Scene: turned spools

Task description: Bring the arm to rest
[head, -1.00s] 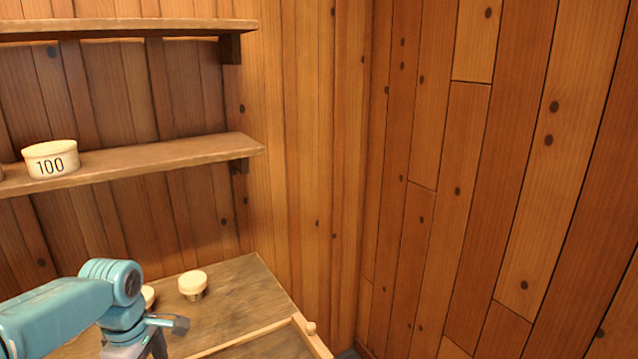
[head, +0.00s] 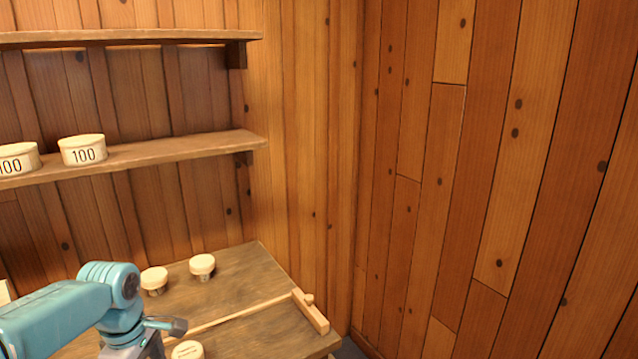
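My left arm (head: 70,308) comes in from the lower left, teal, and bends down over the wooden table. Its grey wrist end (head: 135,348) is cut off by the bottom edge, so the fingertips of my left gripper do not show. I cannot see whether it holds anything. My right arm and gripper are out of view.
On the table (head: 250,265) stand two pale-topped spools (head: 154,280) (head: 202,266); a third pale round top (head: 187,350) is beside the wrist. A wooden stick with a crosspiece (head: 310,312) lies near the right edge. Tubs marked 100 (head: 82,151) (head: 18,160) sit on the shelf (head: 190,148).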

